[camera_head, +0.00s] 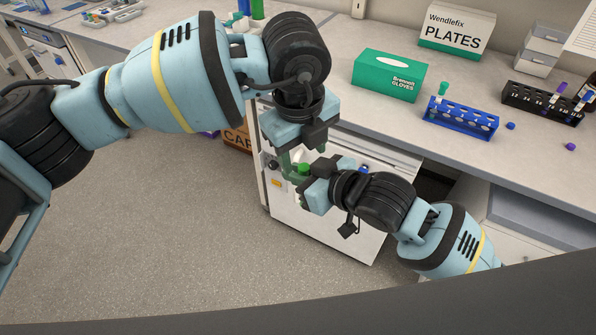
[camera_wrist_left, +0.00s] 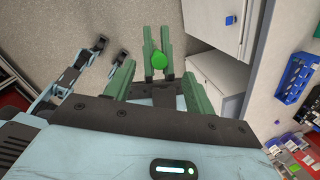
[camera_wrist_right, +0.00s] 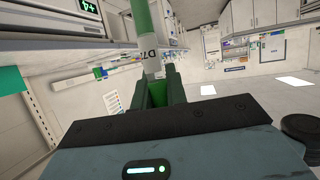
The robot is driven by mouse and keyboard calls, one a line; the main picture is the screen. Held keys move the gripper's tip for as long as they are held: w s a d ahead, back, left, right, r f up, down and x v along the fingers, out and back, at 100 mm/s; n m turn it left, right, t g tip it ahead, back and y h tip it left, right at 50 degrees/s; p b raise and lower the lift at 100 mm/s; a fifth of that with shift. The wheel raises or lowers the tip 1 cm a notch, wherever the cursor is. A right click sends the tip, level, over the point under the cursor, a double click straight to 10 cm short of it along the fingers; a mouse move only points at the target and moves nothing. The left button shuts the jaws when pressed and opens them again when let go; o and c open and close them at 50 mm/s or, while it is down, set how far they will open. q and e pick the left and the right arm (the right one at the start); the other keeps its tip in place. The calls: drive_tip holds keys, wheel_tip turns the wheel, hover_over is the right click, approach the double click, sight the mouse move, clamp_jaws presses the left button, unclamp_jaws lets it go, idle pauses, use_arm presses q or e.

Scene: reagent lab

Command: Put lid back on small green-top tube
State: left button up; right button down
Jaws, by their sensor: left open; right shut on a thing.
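My right gripper (camera_head: 312,178) is shut on a small tube, held in the air in front of the bench. The tube's bright green lid (camera_head: 303,168) shows at its top, and the lid also shows in the left wrist view (camera_wrist_left: 159,61). In the right wrist view the tube (camera_wrist_right: 151,50) stands up between my right fingers, with a white label and a green part above it. My left gripper (camera_head: 290,160) is open just above the lid, its fingers either side of it in the left wrist view. How firmly the lid sits is hidden.
On the bench stand a blue rack (camera_head: 461,119) with a green-topped tube, a black rack (camera_head: 541,102), a green glove box (camera_head: 389,77) and a plates box (camera_head: 457,27). A loose blue lid (camera_head: 510,126) and a purple lid (camera_head: 570,147) lie near the racks.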

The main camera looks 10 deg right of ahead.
use_arm(q)
wheel_tip(320, 180, up, 9)
drive_tip(key=s, duration=0.1)
drive_tip(key=shift+s+a, duration=0.2)
drive_tip(key=shift+a, duration=0.15)
